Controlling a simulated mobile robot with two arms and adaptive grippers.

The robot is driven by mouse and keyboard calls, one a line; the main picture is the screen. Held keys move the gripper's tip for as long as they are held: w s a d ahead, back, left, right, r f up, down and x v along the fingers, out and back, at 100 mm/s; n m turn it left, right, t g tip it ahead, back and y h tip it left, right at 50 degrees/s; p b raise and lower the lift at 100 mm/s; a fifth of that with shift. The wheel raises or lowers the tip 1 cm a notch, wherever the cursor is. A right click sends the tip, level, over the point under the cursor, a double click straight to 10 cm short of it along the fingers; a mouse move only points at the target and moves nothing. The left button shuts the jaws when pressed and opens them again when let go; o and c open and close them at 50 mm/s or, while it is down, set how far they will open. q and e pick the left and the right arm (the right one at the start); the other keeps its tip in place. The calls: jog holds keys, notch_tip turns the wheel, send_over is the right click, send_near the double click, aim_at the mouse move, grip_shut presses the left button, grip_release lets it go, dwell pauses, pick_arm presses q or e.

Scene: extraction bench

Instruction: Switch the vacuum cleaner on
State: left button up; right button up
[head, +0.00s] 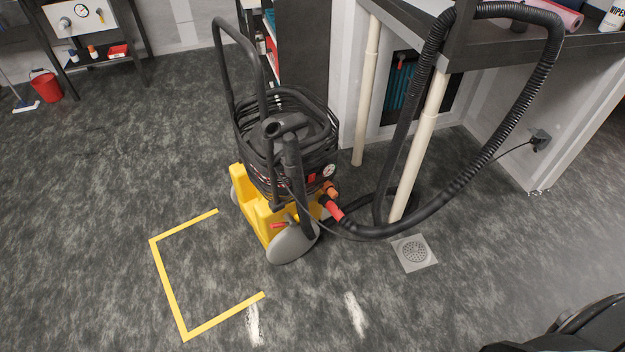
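The vacuum cleaner (290,150) stands upright on the floor near the middle of the head view. It has a black tank, a yellow base, grey wheels and a tall black push handle. Black cable or hose is coiled around its upper part. A small red part (311,178) and a round white dial (329,170) show on its right side; I cannot tell which part is the switch. A black ribbed hose (470,165) joins it at a red cuff (334,211) and loops over the bench. Neither gripper is in view.
A thin cord runs to a black wall socket box (540,139). The bench (560,45) has pale legs close right of the vacuum. A floor drain (415,251) and yellow floor tape (167,285) lie nearby. Floor is clear left and in front. A dark object fills the bottom-right corner.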

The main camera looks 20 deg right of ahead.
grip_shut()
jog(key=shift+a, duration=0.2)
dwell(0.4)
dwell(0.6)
